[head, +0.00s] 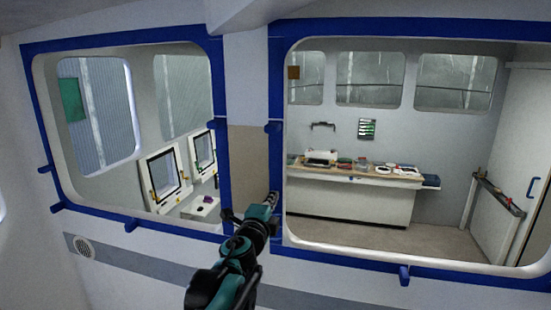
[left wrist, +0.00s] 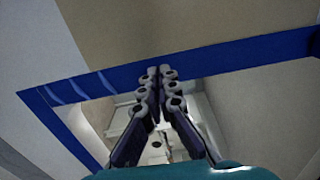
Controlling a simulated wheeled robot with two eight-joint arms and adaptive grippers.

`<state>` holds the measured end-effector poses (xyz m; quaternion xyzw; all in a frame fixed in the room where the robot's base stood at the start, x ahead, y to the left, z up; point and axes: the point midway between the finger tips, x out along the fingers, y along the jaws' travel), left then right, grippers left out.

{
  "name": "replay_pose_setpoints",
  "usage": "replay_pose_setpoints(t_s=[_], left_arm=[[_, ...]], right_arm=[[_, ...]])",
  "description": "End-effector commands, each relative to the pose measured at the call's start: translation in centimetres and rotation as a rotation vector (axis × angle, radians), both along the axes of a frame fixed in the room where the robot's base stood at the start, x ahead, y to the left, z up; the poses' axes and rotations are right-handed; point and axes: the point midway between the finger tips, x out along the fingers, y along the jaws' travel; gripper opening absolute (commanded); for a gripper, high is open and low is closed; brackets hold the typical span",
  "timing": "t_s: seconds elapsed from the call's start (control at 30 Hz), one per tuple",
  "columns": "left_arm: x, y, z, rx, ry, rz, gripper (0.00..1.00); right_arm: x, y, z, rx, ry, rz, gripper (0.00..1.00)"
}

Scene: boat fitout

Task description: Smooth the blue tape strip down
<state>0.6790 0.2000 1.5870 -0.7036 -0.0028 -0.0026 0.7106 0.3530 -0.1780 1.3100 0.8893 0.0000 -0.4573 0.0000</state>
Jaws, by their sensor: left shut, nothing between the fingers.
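Blue tape frames both windows. In the head view, the strip along the left edge of the right window (head: 276,90) runs down behind my left gripper (head: 274,198). The left wrist view shows a blue tape strip (left wrist: 245,56) crossing the picture and turning a corner at the left. Pale ripples show on it near that corner; right of the fingers it looks flat. My left gripper (left wrist: 155,72) is shut and empty, its fingertips over the strip. I cannot tell whether they touch it. My right gripper is not in view.
A beige panel (head: 246,150) covers part of the wall between the windows. Short blue tape tabs, such as one below the right window (head: 404,276), stick out from the frames. Through the right window stands a counter (head: 345,204) with several items on it.

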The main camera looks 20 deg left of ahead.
Motion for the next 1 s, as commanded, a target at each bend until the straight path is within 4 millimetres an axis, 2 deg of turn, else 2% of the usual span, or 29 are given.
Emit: replay_pose_setpoints(t_s=[0.1,0.53,0.77,1.0], left_arm=[[0.1,0.0,-1.2,0.000,0.000,0.000,0.00],[0.1,0.0,-1.4,0.000,0.000,0.000,0.00],[0.3,0.0,-3.4,0.000,0.000,0.000,0.00],[0.0,0.0,-2.9,0.000,0.000,0.000,0.00]], right_arm=[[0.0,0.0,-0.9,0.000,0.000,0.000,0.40],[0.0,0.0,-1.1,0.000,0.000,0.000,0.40],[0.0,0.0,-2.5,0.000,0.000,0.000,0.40],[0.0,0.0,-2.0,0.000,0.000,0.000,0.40]])
